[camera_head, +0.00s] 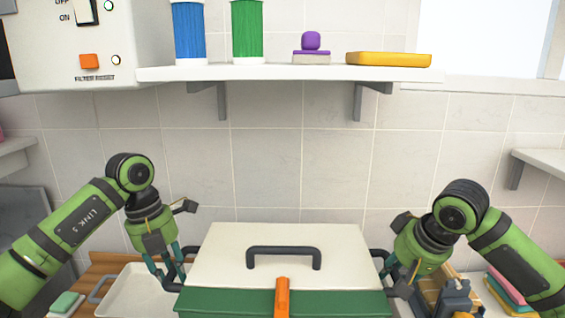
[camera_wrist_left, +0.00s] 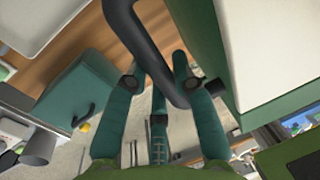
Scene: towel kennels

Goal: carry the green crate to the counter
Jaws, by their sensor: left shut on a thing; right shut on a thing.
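The green crate (camera_head: 230,303) is in the lower middle of the head view, with a pale lid, a dark lid handle (camera_head: 284,252) and an orange latch (camera_head: 282,297). My left gripper (camera_head: 172,280) is shut on its left side handle, which also shows between the fingers in the left wrist view (camera_wrist_left: 150,50). My right gripper (camera_head: 403,283) is at the right side handle and shut on it. The crate looks level. The wooden counter (camera_head: 103,262) shows behind and beside it; the crate's underside is hidden, so I cannot tell whether it touches anything.
A white tray (camera_head: 135,293) and a green-and-white sponge (camera_head: 66,303) lie on the counter at left. At right are a dark grey object (camera_head: 455,298) and folded cloths (camera_head: 508,290). A wall shelf (camera_head: 285,73) with canisters hangs above. The tiled wall stands behind.

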